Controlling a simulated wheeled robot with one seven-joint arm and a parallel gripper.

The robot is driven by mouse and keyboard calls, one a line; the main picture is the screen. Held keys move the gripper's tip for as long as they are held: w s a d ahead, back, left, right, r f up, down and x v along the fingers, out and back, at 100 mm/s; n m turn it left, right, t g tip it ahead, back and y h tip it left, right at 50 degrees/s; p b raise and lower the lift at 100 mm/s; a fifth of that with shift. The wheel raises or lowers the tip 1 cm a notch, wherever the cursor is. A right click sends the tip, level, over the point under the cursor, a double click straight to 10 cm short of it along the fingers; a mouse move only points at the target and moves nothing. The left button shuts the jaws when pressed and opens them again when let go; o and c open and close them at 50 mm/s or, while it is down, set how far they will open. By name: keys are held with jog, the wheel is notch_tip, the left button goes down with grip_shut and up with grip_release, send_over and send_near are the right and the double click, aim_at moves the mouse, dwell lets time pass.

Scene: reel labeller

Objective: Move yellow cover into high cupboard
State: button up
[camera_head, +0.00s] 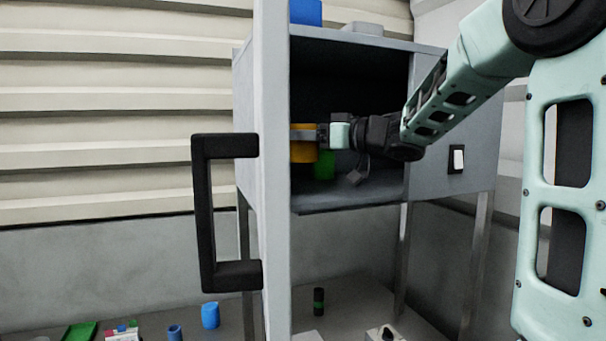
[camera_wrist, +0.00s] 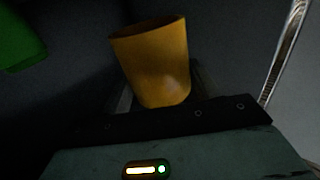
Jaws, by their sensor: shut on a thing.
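The yellow cover (camera_head: 302,146) is at the opening of the high cupboard (camera_head: 347,204), in front of its dark inside. My gripper (camera_head: 318,137) is shut on it from the right. In the wrist view the yellow cover (camera_wrist: 155,62) stands between the fingers, slightly tilted in the picture. The cupboard door (camera_head: 272,240) is open and hides the left part of the inside. I cannot tell whether the cover touches the cupboard floor.
A green object (camera_head: 324,166) is inside the cupboard near the cover. A blue box (camera_head: 306,12) lies on top. The door's black handle (camera_head: 204,210) sticks out left. Below, a blue cylinder (camera_head: 210,315) and a dark green-banded cylinder (camera_head: 319,301) stand on the lower surface.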

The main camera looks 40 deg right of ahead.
jog(key=shift+f+p, duration=0.7)
jog(key=shift+f, duration=2.9)
jog(key=shift+f, duration=0.15)
jog(key=o, duration=1)
jog(key=shift+r, duration=0.25)
jog(key=shift+b+v, duration=2.75)
jog(key=shift+v, duration=3.25)
